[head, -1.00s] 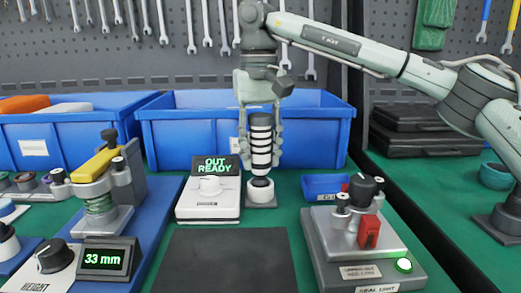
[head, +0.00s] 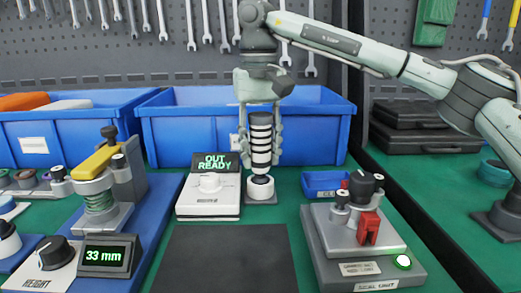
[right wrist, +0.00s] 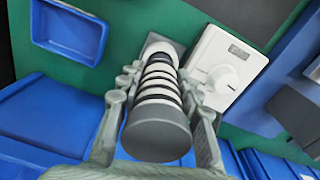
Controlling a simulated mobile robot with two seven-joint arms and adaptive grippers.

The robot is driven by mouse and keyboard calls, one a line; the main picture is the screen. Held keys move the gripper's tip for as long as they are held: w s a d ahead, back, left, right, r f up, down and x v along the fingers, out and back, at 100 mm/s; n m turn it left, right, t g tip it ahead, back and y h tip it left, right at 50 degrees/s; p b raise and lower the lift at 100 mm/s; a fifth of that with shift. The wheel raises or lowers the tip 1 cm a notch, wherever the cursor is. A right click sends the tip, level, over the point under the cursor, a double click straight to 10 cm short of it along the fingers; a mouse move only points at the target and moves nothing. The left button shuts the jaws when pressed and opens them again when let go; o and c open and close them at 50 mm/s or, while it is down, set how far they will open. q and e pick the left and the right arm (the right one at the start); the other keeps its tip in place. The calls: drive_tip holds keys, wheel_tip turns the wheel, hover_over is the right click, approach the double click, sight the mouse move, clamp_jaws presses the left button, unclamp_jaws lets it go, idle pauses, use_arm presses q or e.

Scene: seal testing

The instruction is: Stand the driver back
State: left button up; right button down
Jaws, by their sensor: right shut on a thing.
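The driver (head: 261,141) is a black-and-white banded cylinder with a dark grey end; it also shows in the right wrist view (right wrist: 158,132). It stands upright with its lower end at a white round holder (head: 261,188) on a small grey base. I cannot tell whether it is fully seated. My right gripper (head: 261,153) points down from above, shut on the driver with one finger on each side. My left gripper is not in view. The white driver station (head: 207,200) beside the holder has a knob and a display reading "OUT READY".
Blue bins (head: 180,135) stand behind the holder. A small blue tray (head: 322,187) and a grey seal unit (head: 385,262) with a lit green button are at the right. A height fixture (head: 100,185) reading 33 mm is at the left. A dark mat (head: 227,260) in front is clear.

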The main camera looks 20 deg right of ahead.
sight(261, 115)
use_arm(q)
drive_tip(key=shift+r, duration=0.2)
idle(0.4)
use_arm(e)
drive_tip(key=c, duration=1)
unclamp_jaws()
drive_tip(key=shift+f, duration=0.15)
wheel_tip(261, 115, up, 4)
drive_tip(key=p, duration=0.3)
drive_tip(key=shift+f, duration=0.15)
wheel_tip(261, 115, up, 5)
drive_tip(key=p, duration=0.5)
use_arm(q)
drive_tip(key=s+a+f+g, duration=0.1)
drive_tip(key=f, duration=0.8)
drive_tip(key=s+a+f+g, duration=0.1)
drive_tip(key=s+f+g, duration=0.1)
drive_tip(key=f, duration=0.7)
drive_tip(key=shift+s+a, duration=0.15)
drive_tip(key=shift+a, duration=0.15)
use_arm(e)
drive_tip(key=shift+r, duration=0.2)
